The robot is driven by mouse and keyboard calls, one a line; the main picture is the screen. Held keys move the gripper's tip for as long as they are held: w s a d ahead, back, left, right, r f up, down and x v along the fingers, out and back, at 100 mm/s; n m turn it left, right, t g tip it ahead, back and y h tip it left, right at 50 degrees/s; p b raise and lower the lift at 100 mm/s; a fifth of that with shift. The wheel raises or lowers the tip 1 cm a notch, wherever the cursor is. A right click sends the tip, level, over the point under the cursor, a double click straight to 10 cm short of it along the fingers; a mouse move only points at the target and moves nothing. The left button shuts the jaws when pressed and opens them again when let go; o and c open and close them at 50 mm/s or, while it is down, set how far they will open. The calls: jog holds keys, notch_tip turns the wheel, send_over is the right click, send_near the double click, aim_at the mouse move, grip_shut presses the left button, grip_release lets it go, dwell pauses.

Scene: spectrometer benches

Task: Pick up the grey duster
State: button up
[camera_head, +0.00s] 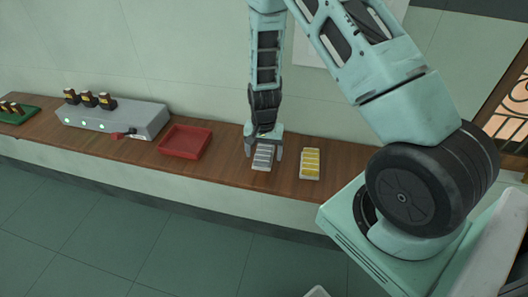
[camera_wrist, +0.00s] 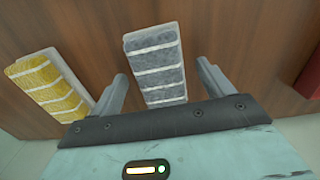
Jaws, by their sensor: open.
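The grey duster (camera_head: 262,159) lies on the wooden bench, with pale stripes across its grey top. In the wrist view the grey duster (camera_wrist: 155,65) reaches up from between my two fingers, a finger on each side. Its near end is hidden by the dark gripper body. My gripper (camera_head: 263,150) is open above and around the duster, pointing down. In the wrist view the fingers of my gripper (camera_wrist: 162,82) stand apart, with a gap showing between them and the duster's sides. Nothing shows as gripped.
A yellow striped duster (camera_head: 310,163) lies just right of the grey one; in the wrist view it is outside the left finger. A red tray (camera_head: 185,141) sits to the left on the bench (camera_head: 225,169). Farther left are a grey instrument box (camera_head: 115,120) and a green board (camera_head: 18,116).

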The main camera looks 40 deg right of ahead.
aim_at(264, 152)
jog(key=shift+f, duration=0.25)
jog(key=c, duration=1.1)
jog(key=shift+r, duration=0.15)
notch_tip(264, 152, up, 10)
jog(key=shift+f+b, duration=0.1)
jog(key=shift+b, duration=1.1)
